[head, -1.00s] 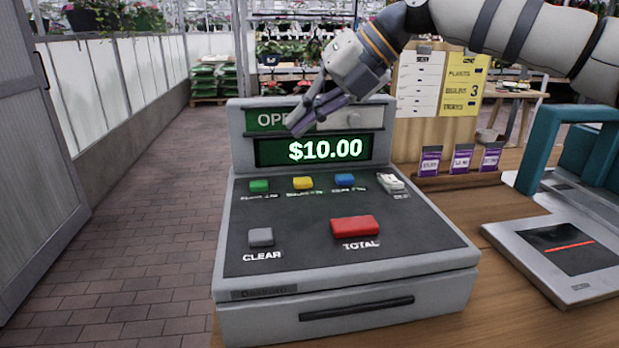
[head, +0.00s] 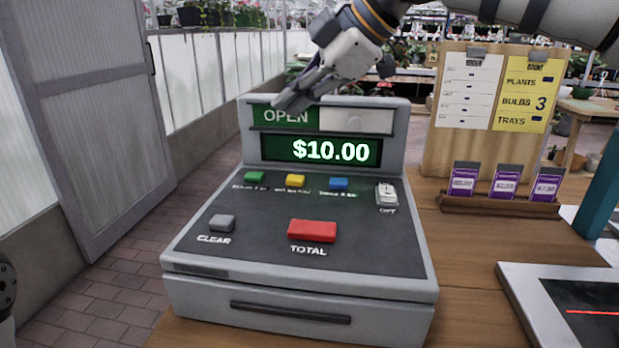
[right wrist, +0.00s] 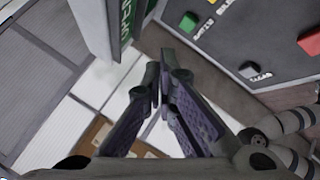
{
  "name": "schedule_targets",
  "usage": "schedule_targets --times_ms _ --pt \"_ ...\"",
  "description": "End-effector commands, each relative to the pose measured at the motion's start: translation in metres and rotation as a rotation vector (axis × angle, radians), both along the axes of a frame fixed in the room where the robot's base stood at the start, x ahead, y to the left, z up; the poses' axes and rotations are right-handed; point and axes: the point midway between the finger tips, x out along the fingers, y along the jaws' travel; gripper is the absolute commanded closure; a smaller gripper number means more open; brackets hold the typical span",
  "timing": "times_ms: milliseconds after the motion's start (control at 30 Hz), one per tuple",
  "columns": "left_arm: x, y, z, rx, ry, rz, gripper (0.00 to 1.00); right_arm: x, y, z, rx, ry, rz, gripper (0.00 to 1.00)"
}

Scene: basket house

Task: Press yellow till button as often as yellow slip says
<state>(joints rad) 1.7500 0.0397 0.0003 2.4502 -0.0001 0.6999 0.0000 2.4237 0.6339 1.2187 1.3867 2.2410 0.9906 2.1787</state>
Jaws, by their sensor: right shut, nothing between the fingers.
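The till (head: 300,289) stands on the wooden counter, its display (head: 322,151) reading $10.00. The yellow button (head: 295,181) sits in the back row between the green button (head: 254,177) and the blue button (head: 338,184). The yellow slip (head: 525,95) is clipped on the board at the right; it reads PLANTS with a mark, BULBS 3, TRAYS with a mark. My right gripper (head: 289,101) is shut and empty in front of the OPEN sign, above the button row. In the right wrist view its fingers (right wrist: 158,85) are together, with the green button (right wrist: 188,22) beyond them. My left gripper is not seen.
A red TOTAL button (head: 313,231), a grey CLEAR button (head: 222,222) and a white switch (head: 387,193) are also on the till. A rack of purple cards (head: 504,184) and a scanner plate (head: 530,300) lie to the right. The wooden counter between is clear.

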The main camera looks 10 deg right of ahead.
Motion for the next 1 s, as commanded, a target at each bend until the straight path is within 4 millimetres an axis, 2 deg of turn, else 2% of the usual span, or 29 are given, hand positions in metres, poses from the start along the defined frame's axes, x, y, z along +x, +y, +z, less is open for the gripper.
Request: schedule_targets --times_ms 367,467,800,1000 --pt "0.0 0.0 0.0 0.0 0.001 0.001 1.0 0.0 0.0 -0.002 0.004 0.005 -0.005 1.0" --pt "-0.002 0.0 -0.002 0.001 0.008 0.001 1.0 0.001 0.0 -0.012 0.002 0.008 -0.006 1.0" --pt "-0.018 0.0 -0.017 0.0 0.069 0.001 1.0 0.002 0.0 -0.067 0.003 0.015 -0.004 1.0" --pt "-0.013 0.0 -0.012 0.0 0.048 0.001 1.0 0.0 0.0 -0.079 0.003 0.002 -0.005 1.0"
